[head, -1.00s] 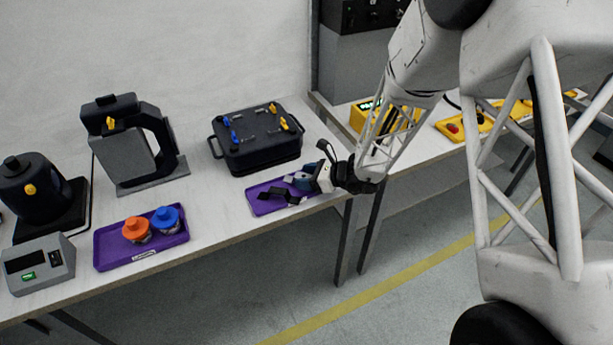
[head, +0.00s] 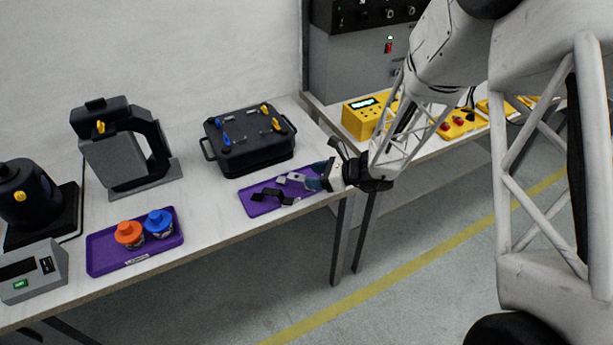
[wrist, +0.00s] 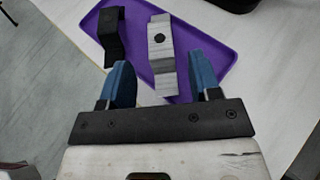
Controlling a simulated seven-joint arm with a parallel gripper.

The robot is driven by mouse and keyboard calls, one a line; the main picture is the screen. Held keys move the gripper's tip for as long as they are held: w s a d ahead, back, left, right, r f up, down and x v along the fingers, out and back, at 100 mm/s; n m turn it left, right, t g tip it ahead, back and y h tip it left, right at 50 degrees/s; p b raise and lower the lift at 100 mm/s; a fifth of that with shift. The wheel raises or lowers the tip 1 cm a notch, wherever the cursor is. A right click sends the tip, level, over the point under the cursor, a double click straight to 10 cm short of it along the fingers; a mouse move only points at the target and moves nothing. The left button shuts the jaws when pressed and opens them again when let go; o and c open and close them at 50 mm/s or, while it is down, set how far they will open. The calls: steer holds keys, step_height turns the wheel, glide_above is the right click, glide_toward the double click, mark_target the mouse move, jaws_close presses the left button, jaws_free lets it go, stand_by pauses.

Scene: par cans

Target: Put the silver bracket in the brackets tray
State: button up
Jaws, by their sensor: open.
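The silver bracket (wrist: 161,55) lies in the purple brackets tray (wrist: 201,22), on the right of a black bracket (wrist: 112,38) in the wrist view. In the head view the silver bracket (head: 281,180) shows small at the far side of the tray (head: 258,209), with the black bracket (head: 270,196) nearer. My gripper (wrist: 164,80) is open, with its blue fingers apart on either side of the silver bracket's near end. I cannot tell whether a finger touches it. In the head view my gripper (head: 318,175) is at the tray's right end.
A black case (head: 250,150) with blue and yellow clips stands behind the tray. A second purple tray (head: 108,262) with an orange-topped jar (head: 129,234) and a blue-topped jar (head: 159,223) is at left. The table edge runs close in front.

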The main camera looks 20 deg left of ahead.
steer(key=shift+v, duration=1.1)
steer(key=shift+r, duration=0.1)
steer(key=shift+s+d+r, duration=0.1)
steer(key=shift+d+r, duration=0.05)
steer(key=s+d+r+n+g+h, duration=0.1)
steer(key=s+d+r+n+h, duration=0.2)
steer(key=s+d+r+n, duration=0.35)
steer(key=s+d+r+n+g+h, duration=0.1)
steer(key=s+d+r+n+h, duration=0.15)
steer(key=s+d+r, duration=0.4)
steer(key=s+d+r+n+t+h, duration=0.2)
steer(key=s+d+r+n+h, duration=0.2)
steer(key=s+d+r, duration=0.2)
steer(key=s+d+r+n+t+h, duration=0.2)
steer(key=s+d+r+n+h, duration=0.2)
steer(key=d, duration=1.1)
steer(key=s+r, duration=0.3)
steer(key=s, duration=0.3)
steer(key=shift+s+n+t, duration=0.2)
steer(key=shift+n+t, duration=0.1)
steer(key=shift+n, duration=0.1)
steer(key=shift+o, duration=0.2)
steer(key=shift+d+r, duration=0.1)
